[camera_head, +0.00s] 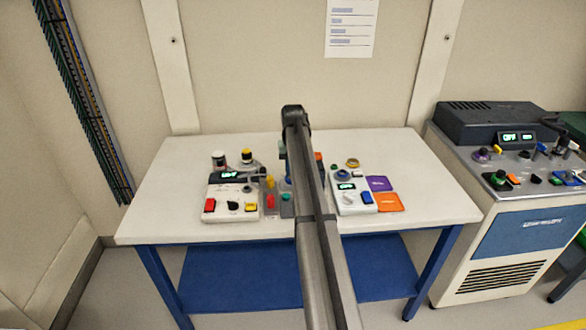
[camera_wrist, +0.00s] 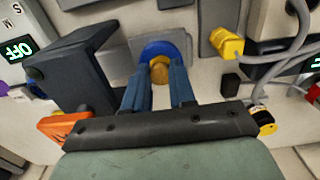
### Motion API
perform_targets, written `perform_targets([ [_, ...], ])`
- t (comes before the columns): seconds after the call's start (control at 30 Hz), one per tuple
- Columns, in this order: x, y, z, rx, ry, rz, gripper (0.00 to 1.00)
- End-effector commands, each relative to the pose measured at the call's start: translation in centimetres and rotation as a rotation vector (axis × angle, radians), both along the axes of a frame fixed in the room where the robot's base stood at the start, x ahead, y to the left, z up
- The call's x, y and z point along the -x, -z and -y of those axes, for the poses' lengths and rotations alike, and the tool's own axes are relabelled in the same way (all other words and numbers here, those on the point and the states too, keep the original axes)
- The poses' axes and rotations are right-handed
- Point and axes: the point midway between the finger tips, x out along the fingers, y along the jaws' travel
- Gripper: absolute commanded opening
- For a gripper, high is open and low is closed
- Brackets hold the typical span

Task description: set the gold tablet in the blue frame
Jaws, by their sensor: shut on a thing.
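My gripper (camera_wrist: 160,78) shows in the wrist view with two blue fingers close together, shut on the gold tablet (camera_wrist: 159,70). The tablet's round gold face shows between the fingertips. A blue frame (camera_wrist: 158,48) with a rounded upper edge lies just beyond the tablet, on a grey plate. The tablet overlaps the frame in this view; I cannot tell whether it touches the frame or sits inside it. The frame's near part is hidden by the fingers and tablet. In the head view my arm covers most of this spot, and the tablet cannot be made out.
A white table (camera_head: 400,160) carries a control box on the left (camera_head: 232,204) and another on the right (camera_head: 351,193). Purple (camera_head: 379,183) and orange (camera_head: 388,202) plates lie at the right. A yellow connector with a grey cable (camera_wrist: 227,43) is close right of the frame.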

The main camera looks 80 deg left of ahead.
Motion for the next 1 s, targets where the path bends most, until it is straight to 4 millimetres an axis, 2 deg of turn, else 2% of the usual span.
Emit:
perform_targets([
  [0.7, -0.01, 0.62, -0.02, 0.000, 0.000, 0.000, 0.00],
  [0.73, -0.01, 0.62, -0.01, 0.000, 0.000, 0.000, 0.27],
  [1.0, 0.00, 0.62, -0.01, 0.000, 0.000, 0.000, 0.53],
])
